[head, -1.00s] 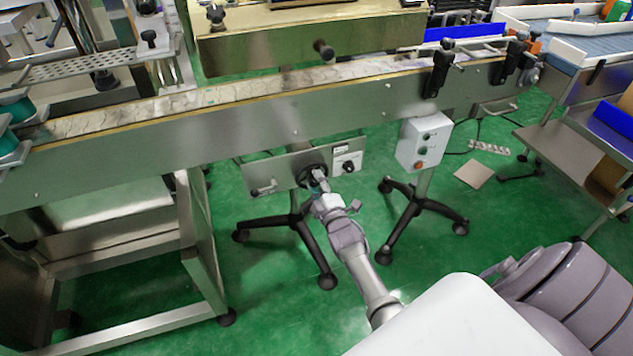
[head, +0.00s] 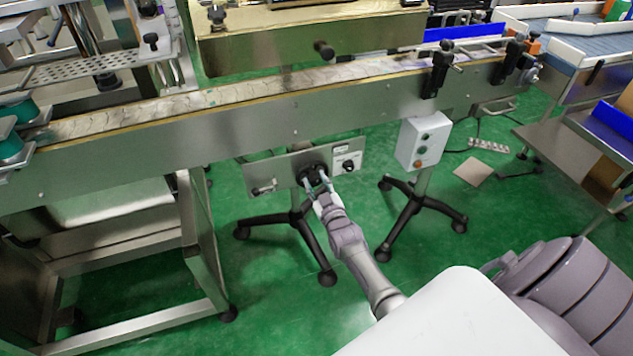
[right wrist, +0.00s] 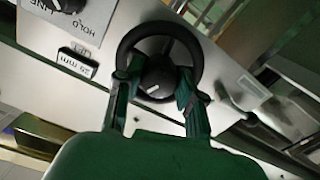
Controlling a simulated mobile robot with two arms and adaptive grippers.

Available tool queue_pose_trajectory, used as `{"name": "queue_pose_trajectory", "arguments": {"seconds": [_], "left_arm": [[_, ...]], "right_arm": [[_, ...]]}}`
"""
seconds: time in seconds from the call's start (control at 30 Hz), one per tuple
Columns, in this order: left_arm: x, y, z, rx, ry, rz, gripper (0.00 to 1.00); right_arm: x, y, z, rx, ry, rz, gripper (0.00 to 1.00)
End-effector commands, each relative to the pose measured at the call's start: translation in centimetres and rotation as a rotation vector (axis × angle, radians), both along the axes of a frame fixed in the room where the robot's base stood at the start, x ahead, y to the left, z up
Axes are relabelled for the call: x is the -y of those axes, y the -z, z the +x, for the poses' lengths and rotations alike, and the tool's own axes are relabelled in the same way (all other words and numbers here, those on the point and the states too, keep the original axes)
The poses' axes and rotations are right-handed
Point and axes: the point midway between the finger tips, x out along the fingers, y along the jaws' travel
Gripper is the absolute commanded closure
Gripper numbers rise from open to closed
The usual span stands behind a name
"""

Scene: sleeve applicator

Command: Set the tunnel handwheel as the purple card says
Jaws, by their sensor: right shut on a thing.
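The black handwheel (head: 314,174) is on a steel panel under the conveyor. In the right wrist view the handwheel (right wrist: 188,40) shows as a round rim with a hub bearing a white pointer mark. My right gripper (head: 316,184) reaches it from the front. In the right wrist view its two dark green fingers (right wrist: 156,88) lie on either side of the hub, across the lower rim, shut on the handwheel. The exact contact is hard to see. I cannot make out a purple card. My left gripper is not in view.
Right of the wheel is a selector knob (head: 348,165); its plate reads "HOLD" in the wrist view, beside a small "mm" label (right wrist: 77,63). A grey control box (head: 423,141) stands right. The conveyor (head: 250,113) runs above. A wheeled stand leg (head: 316,258) is below.

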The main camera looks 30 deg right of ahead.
Motion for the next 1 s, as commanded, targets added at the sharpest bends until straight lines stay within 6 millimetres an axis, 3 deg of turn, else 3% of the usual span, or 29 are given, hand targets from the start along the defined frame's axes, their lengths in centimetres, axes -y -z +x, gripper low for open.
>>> {"name": "queue_pose_trajectory", "arguments": {"seconds": [0.37,1.0], "left_arm": [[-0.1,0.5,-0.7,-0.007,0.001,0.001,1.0],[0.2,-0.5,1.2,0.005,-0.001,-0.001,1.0]], "right_arm": [[-0.1,0.2,-0.1,0.079,-0.001,0.349,0.96],[-0.1,0.3,-0.1,0.221,0.001,0.94,0.96]]}}
